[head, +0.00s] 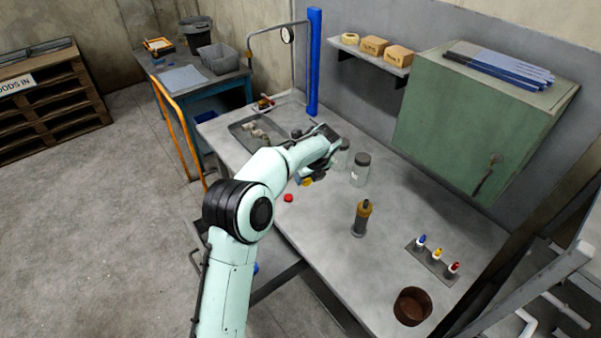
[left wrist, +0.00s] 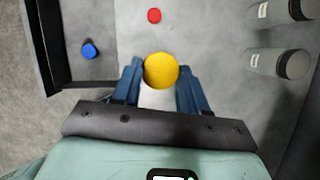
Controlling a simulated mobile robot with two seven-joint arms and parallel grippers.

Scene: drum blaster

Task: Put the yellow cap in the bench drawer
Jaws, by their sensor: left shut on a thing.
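The yellow cap (left wrist: 160,70) is between the fingertips of my left gripper (left wrist: 160,74), which is shut on it. In the head view, the yellow cap (head: 307,182) shows just under my left gripper (head: 310,180), over the bench (head: 320,222) near its front edge. The bench drawer (left wrist: 62,84) is open at the left of the left wrist view, and a blue cap (left wrist: 90,51) lies in it. In the head view my arm hides much of the drawer. My right gripper is not in view.
A red cap (head: 289,198) lies on the bench near the front edge. Glass jars (head: 360,170) stand close to my left gripper. A grey and amber bottle (head: 362,218), a marker rack (head: 432,263) and a brown pot (head: 412,306) stand further right.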

